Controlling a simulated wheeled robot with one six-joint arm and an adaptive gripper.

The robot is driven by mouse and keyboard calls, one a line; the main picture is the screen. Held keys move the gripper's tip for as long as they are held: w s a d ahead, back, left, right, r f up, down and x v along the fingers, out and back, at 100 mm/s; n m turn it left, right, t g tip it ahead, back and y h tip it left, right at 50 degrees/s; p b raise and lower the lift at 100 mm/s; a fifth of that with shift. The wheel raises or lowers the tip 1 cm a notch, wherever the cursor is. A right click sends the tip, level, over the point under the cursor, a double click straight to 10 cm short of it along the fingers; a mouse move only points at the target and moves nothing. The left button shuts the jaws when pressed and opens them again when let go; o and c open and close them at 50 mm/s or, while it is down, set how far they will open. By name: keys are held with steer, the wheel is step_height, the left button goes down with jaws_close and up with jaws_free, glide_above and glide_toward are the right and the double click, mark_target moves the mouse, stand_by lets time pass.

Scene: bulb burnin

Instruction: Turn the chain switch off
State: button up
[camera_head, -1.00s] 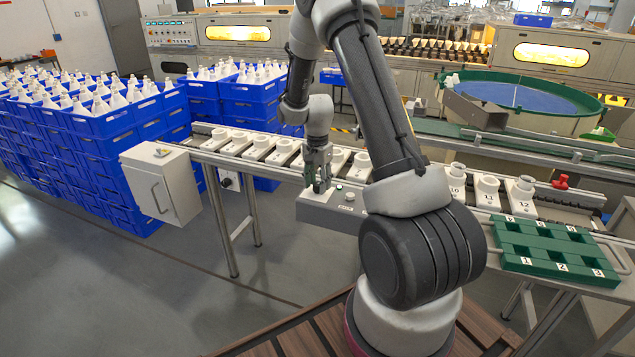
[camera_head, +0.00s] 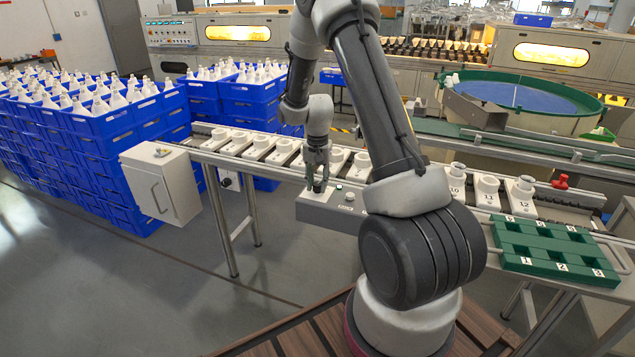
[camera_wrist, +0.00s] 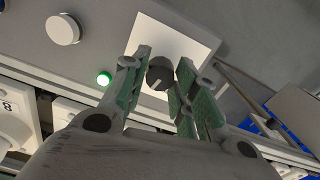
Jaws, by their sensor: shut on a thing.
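The chain switch is a black rotary knob (camera_wrist: 160,76) with a white pointer line, on a white square plate (camera_wrist: 190,38). In the wrist view the knob sits between the fingers of my gripper (camera_wrist: 160,80), which is shut on it. The pointer is slanted in that view. In the head view my gripper (camera_head: 317,186) points down onto the grey control box (camera_head: 330,218) at the conveyor's front edge, largely hiding the knob. A green lamp (camera_wrist: 104,79) beside the plate is lit.
A round white button (camera_wrist: 62,29) stands on the same box. The conveyor (camera_head: 225,160) with white numbered holders runs behind it. A grey cabinet (camera_head: 180,190) hangs to the left, and a green tray (camera_head: 510,262) lies to the right.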

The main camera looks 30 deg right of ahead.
mark_target(317, 184)
steer(key=n, duration=0.9)
steer(key=shift+n, duration=0.3)
stand_by(0.3)
steer(key=o, duration=1)
steer(key=shift+c, duration=0.2)
steer(key=shift+w+r, duration=0.15)
steer(key=shift+r, duration=0.25)
steer(key=shift+o, duration=0.3)
step_height(317, 184, up, 11)
steer(key=shift+r, duration=0.1)
